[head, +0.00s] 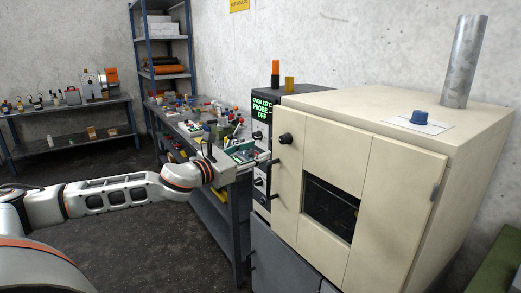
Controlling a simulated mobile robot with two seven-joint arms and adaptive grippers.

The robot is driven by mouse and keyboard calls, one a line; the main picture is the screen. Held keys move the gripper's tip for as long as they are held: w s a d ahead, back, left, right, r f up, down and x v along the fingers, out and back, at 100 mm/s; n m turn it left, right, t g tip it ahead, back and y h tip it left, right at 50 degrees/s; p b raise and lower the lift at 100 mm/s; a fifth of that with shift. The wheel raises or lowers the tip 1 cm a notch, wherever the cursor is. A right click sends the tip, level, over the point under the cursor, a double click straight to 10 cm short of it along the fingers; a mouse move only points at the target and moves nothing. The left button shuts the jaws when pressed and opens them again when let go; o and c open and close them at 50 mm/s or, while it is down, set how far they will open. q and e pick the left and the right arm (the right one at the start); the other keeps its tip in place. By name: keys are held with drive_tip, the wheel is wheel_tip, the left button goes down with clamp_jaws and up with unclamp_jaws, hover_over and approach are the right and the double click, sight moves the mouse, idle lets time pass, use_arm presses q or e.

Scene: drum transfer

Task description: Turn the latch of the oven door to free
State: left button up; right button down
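The oven (345,185) is a large cream box at the right, and its door (332,150) is shut around a dark window (330,208). A round black knob (286,138) sits on the upper left of the door front. A small dark lever (268,195) shows lower, near the front's left edge. I cannot tell which of these is the latch. My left gripper (268,162) reaches in from the left, its tip close to the left edge of the oven front, between knob and lever. Contact and finger opening are too small to tell. My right gripper is out of view.
A dark control panel (261,130) with green text reading "PROBE OFF" adjoins the oven's left side. A cluttered workbench (238,215) stands behind my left arm. A blue cap (419,117) and a metal pipe (463,65) are on the oven top. Floor (150,235) at left is clear.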

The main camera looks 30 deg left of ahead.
use_arm(q)
drive_tip(key=s+a, duration=0.1)
drive_tip(key=s, duration=0.8)
drive_tip(key=shift+s+a, duration=0.2)
drive_tip(key=shift+a, duration=0.1)
